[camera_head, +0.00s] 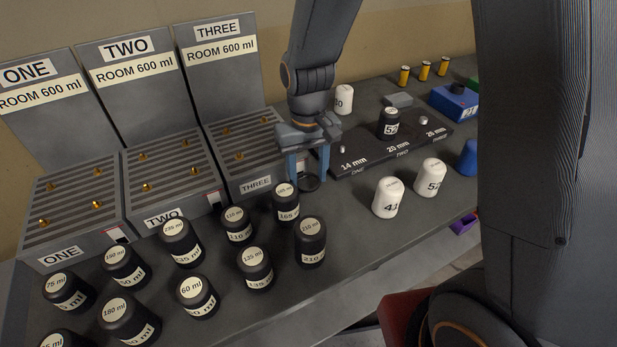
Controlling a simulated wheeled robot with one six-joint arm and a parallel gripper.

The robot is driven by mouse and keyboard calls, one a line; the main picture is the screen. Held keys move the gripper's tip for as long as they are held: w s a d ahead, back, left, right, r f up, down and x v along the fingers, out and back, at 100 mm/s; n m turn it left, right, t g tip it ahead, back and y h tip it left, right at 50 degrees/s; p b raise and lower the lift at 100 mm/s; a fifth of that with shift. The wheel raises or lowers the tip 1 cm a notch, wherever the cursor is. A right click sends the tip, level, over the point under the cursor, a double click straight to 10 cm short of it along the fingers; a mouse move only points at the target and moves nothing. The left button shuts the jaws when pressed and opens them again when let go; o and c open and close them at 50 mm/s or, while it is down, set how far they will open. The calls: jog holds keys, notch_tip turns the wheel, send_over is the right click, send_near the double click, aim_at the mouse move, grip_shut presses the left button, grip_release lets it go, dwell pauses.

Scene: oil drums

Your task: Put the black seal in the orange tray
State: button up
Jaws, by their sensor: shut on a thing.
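My gripper (308,176) points down with its blue fingers on a thin black ring, which looks like the black seal (309,186). The ring is between the fingertips, in front of the rack marked THREE. I cannot tell whether the ring is clear of the table. No orange tray shows in this view.
Several black labelled drums (254,268) stand at the front left, close to my gripper. Racks ONE, TWO and THREE (240,150) stand behind. A dark block (362,160) marked in mm holds a black drum (389,123). White drums (388,198) stand at the right.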

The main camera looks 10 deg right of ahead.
jog(key=shift+f, duration=0.95)
jog(key=shift+f, duration=0.2)
jog(key=o, duration=1.1)
